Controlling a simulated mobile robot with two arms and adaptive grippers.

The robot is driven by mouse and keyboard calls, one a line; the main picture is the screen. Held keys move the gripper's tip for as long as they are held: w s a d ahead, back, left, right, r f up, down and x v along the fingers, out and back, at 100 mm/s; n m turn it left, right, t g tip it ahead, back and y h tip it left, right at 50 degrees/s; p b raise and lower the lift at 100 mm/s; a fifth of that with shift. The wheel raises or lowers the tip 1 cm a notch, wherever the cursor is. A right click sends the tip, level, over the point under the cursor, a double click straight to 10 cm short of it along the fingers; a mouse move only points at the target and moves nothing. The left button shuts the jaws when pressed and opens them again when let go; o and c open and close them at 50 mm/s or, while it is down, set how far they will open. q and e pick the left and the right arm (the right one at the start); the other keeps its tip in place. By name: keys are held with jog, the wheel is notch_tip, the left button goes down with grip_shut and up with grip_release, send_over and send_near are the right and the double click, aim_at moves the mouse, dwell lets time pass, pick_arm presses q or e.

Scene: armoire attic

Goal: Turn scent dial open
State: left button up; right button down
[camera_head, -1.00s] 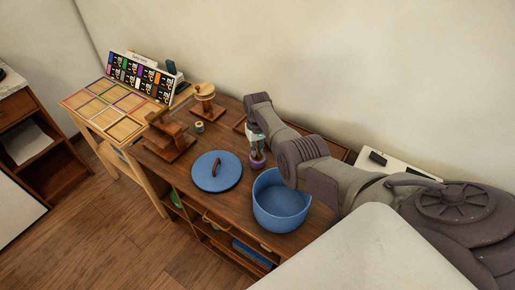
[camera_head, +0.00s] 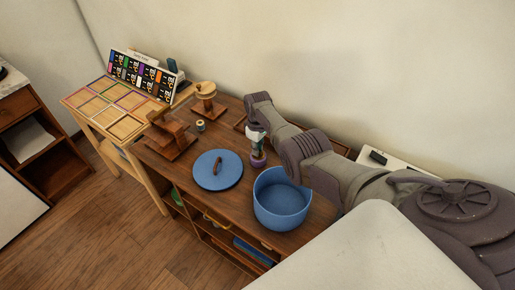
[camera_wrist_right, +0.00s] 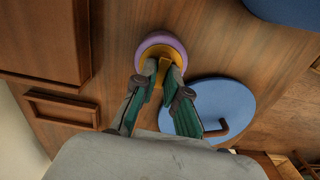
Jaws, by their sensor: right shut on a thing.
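The scent dial is a small round piece with a purple rim and a yellow top. It stands on the wooden desk, seen in the head view (camera_head: 258,162) and near the top centre of the wrist view (camera_wrist_right: 162,40). My right gripper (camera_head: 257,148) points down onto it from above. In the wrist view, its green-and-grey fingers (camera_wrist_right: 162,74) are shut on the dial's yellow raised part. The fingers hide some of the top, and I cannot read how far the dial is turned. My left gripper is not in view.
A blue lid (camera_head: 217,169) with a brown handle lies left of the dial. A blue pot (camera_head: 281,203) stands close to its right. Wooden stands (camera_head: 170,137) and a small spool (camera_head: 200,126) are farther left. A wall (camera_head: 350,60) rises behind.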

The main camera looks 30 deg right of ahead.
dwell(0.3)
jog(key=c, duration=1.2)
grip_release()
notch_tip(320, 180, up, 12)
